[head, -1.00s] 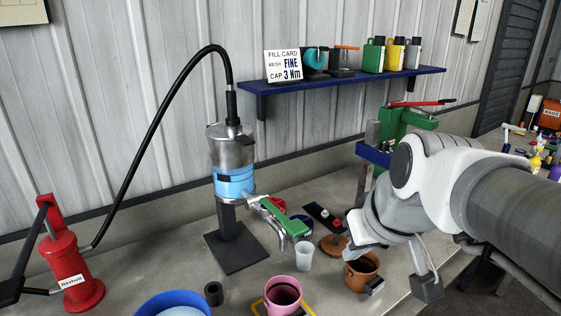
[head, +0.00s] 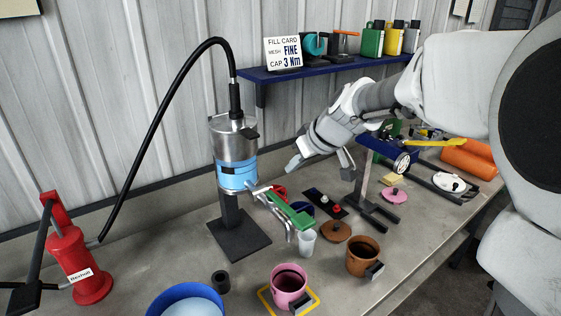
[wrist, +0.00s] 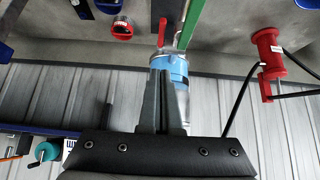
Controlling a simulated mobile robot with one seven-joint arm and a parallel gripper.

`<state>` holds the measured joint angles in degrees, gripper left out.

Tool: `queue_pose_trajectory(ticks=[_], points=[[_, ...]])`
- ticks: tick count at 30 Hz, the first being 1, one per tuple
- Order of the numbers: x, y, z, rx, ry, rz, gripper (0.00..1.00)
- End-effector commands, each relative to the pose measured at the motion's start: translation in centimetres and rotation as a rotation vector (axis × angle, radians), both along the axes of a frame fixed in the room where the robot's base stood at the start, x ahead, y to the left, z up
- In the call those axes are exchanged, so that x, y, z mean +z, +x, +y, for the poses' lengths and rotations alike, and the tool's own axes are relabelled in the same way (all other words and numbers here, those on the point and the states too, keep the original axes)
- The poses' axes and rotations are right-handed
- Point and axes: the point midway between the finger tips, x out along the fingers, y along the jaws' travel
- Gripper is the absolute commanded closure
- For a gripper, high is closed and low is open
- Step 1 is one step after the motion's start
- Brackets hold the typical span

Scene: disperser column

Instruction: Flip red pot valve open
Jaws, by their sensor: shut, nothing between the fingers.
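The disperser column is a steel cylinder with a blue band (head: 236,168) on a black stand. In the wrist view its blue band (wrist: 170,68) shows beyond the fingers. A slim red lever (wrist: 162,32) stands out beside a longer green lever (wrist: 190,22) there. In the head view the green lever (head: 290,210) lies over the outlet pipes; a red piece (head: 279,192) peeps out behind it, and I cannot tell if it is the lever. My gripper (head: 294,163) is shut and empty, right of the column and above the levers. Its fingers (wrist: 161,80) appear together in the wrist view.
A red pump (head: 75,262) stands left, with a black hose to the column top. A blue shelf (head: 335,67) runs behind.

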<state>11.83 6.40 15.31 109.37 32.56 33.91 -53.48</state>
Motion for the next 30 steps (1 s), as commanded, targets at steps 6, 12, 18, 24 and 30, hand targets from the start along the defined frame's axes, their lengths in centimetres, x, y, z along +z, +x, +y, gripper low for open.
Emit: queue_pose_trajectory(ticks=[6,12,18,24,30], points=[[-3.2,2.1,1.6,0.002,0.0,0.004,1.0],[-6.1,3.3,2.2,-0.002,0.002,0.005,1.0],[-8.4,3.1,2.1,-0.001,0.001,0.003,1.0],[-8.9,3.0,2.1,-0.001,0.0,-0.001,1.0],[-8.9,3.0,2.1,-0.001,-0.001,0.0,1.0]])
